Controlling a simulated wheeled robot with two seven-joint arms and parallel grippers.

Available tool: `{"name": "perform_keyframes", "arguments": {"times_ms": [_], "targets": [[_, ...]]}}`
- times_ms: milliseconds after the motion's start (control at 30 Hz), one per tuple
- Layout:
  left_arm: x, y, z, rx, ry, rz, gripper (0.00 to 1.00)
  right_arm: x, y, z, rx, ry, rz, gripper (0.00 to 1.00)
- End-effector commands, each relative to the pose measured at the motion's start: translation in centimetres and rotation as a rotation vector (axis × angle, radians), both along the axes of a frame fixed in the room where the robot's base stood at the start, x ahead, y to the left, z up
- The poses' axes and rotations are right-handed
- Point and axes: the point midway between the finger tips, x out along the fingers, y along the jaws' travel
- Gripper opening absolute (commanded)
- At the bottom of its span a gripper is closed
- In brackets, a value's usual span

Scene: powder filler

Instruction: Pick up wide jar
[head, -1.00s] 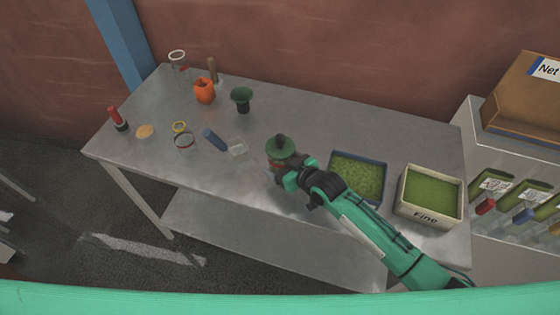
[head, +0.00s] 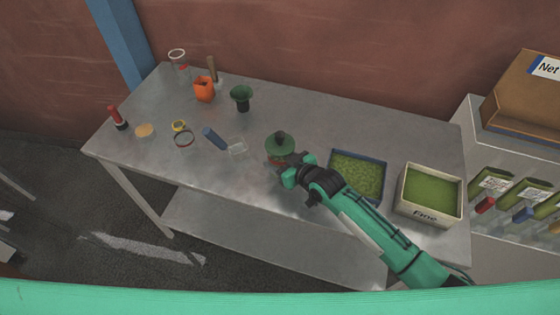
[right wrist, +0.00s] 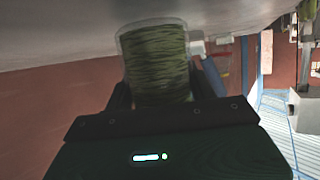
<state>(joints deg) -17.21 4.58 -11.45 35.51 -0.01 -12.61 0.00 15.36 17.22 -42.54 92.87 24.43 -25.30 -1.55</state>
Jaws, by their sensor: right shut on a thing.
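The wide jar (head: 279,153) is at the middle of the table near its front edge, with a green top and a dark knob-like piece on it. In the right wrist view it is a clear jar (right wrist: 155,62) full of green, striated contents, between the fingers. My right gripper (head: 290,170) is shut on the jar from the front right. Its fingers are mostly hidden behind the jar and the arm in the head view. I cannot tell whether the jar touches the table. My left gripper is not in view.
A blue-rimmed tray of green granules (head: 357,173) and a cream bin marked Fine (head: 431,194) stand right of the jar. A small clear dish (head: 237,147), blue cylinder (head: 214,138), dark green funnel (head: 241,97) and orange holder (head: 204,89) are left. The table's back middle is clear.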

Motion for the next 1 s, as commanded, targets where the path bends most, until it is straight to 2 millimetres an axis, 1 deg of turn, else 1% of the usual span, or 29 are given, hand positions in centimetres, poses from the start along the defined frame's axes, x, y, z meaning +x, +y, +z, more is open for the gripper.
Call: {"name": "perform_keyframes", "arguments": {"times_ms": [167, 267, 400, 500, 633, 733, 833, 1000], "targets": [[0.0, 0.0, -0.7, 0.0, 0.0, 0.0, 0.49, 0.1, 0.0, 2.4, 0.002, -0.007, 0.0, 0.35], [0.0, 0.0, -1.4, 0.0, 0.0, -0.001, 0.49, 0.1, 0.0, 5.1, 0.003, -0.011, 0.001, 0.35], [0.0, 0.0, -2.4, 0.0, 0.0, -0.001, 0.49, 0.1, 0.0, 9.5, 0.003, -0.012, 0.001, 0.35], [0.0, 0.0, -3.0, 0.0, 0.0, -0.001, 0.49, 0.1, 0.0, 12.4, 0.003, -0.011, 0.001, 0.35], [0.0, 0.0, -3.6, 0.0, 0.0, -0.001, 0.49, 0.1, 0.0, 15.6, 0.002, -0.009, 0.002, 0.35], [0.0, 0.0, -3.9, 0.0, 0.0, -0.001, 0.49, 0.0, 0.0, 17.3, 0.002, -0.007, 0.0, 0.35], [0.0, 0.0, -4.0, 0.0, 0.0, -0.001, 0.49, 0.1, 0.0, 18.5, 0.001, -0.004, 0.0, 0.35], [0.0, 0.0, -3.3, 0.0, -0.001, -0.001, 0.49, 0.0, 0.0, 20.2, 0.0, -0.002, -0.001, 0.35]]}}
